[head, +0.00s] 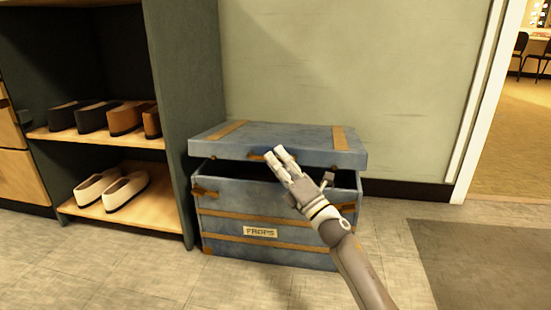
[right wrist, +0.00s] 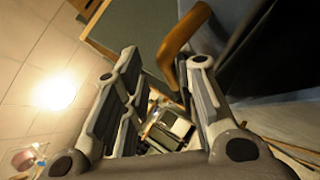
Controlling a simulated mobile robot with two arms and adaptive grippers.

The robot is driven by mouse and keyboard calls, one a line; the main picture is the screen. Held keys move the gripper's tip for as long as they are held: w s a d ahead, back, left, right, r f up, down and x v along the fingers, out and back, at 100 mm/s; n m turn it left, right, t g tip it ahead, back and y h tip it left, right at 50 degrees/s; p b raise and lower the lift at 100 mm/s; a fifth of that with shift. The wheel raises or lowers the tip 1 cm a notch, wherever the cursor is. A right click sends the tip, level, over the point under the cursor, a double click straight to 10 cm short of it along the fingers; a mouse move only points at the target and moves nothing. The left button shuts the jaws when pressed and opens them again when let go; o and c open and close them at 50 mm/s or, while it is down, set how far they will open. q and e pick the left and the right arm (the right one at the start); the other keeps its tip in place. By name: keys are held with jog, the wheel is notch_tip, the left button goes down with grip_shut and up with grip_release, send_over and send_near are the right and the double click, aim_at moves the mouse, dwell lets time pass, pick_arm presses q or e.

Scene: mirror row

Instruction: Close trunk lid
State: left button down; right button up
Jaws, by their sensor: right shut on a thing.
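A blue trunk (head: 225,225) with tan straps and a "PROPS" label stands on the floor against the wall. Its trunk lid (head: 290,136) is partly open, with a dark gap between its front edge and the trunk body. My right gripper (head: 278,156) is at the middle of the lid's front edge, its arm reaching up from the lower right. In the right wrist view its fingers (right wrist: 165,68) are around a tan handle (right wrist: 183,42), shut on it. The gripper hides part of the handle in the head view. My left gripper is out of view.
A dark shelf unit (head: 192,110) with several shoes stands close to the trunk's left side. A doorway (head: 505,130) opens at the right. A dark mat (head: 480,260) lies on the floor at right, and the floor in front is clear.

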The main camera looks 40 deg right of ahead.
jog(key=s+d+f, duration=0.3)
jog(key=s+f, duration=0.3)
jog(key=s, duration=0.1)
jog(key=shift+s+f, duration=0.25)
jog(key=shift+f, duration=0.15)
dwell(0.6)
dwell(0.6)
